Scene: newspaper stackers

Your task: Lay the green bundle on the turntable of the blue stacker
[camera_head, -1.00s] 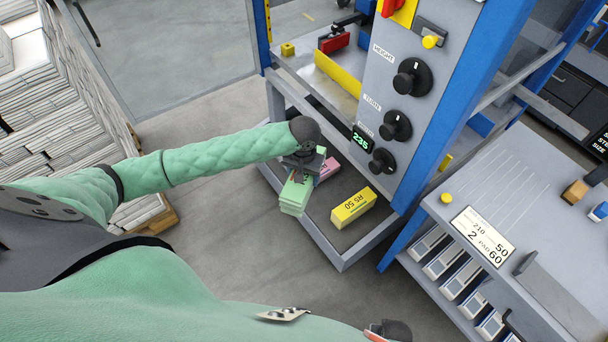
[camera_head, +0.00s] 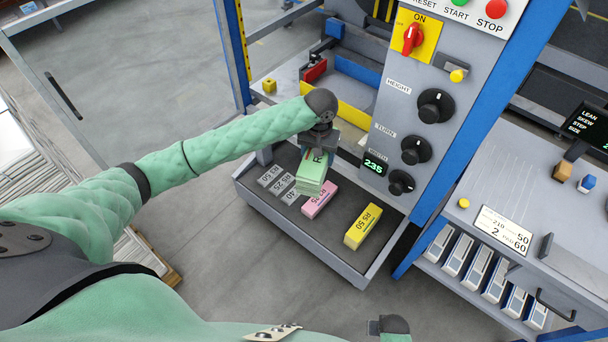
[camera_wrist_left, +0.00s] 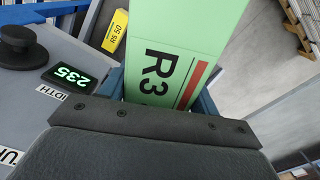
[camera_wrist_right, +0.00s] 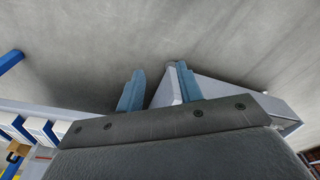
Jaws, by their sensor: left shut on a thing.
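My left gripper (camera_head: 320,146) is shut on the green bundle (camera_head: 313,172) and holds it above the lower tray of the blue stacker (camera_head: 480,165). The bundle's printed face, with "R3" and a red stripe, fills the middle of the left wrist view (camera_wrist_left: 185,50). The gripper is in front of the stacker's control panel, beside the green "235" display (camera_head: 375,164). Behind it is the stacker's grey deck (camera_head: 290,78), with a yellow bar and red and blue blocks. I cannot make out the turntable clearly. My right gripper (camera_wrist_right: 161,88) is open and empty, low over the floor.
Knobs (camera_head: 435,106) stick out of the panel. A grey side bench (camera_head: 500,195) stands at the right. The floor at left is open.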

